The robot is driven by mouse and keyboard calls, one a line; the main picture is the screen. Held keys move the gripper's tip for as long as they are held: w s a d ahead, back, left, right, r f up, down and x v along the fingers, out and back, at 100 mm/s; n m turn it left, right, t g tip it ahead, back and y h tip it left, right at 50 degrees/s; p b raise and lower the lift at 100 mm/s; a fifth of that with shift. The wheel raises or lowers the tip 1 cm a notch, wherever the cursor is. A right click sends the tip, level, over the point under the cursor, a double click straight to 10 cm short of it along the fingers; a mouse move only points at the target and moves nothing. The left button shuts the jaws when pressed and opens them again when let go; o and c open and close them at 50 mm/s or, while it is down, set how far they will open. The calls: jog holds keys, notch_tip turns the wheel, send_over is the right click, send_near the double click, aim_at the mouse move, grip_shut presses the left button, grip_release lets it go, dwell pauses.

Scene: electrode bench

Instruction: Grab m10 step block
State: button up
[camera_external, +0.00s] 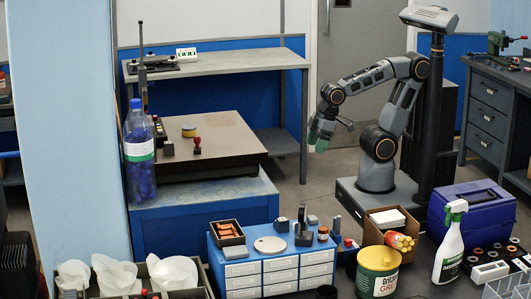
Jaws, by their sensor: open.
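My gripper (321,139) hangs at the end of my bent arm, left of my column, in free air between the brown-topped plate and my base. It is open, and I see nothing held in it. I cannot tell for sure which thing is the m10 step block. A small grey block (313,220) lies at the back of the blue drawer cabinet (240,269), beside a dark upright piece (302,229). A small dark block (168,148) lies on the brown plate (232,151). My gripper is well apart from all of these.
The cabinet top also holds an orange-filled tray (227,231) and a grey disc (270,244). A tall blue bottle (139,156) stands left of the plate. A cardboard box (375,233), grease tub (378,273), spray bottle (450,247) and purple case (472,212) crowd the front right.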

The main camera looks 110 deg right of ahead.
jog(key=shift+c, duration=0.5)
jog(key=m+t+y, duration=0.1)
jog(key=m+t, duration=0.9)
jog(key=m, duration=2.5)
send_near(283, 218)
jog(key=p+x, duration=0.1)
jog(key=x, duration=0.7)
jog(key=shift+w+d+f, duration=0.1)
jog(key=shift+w+f, duration=0.05)
jog(key=shift+w, duration=0.15)
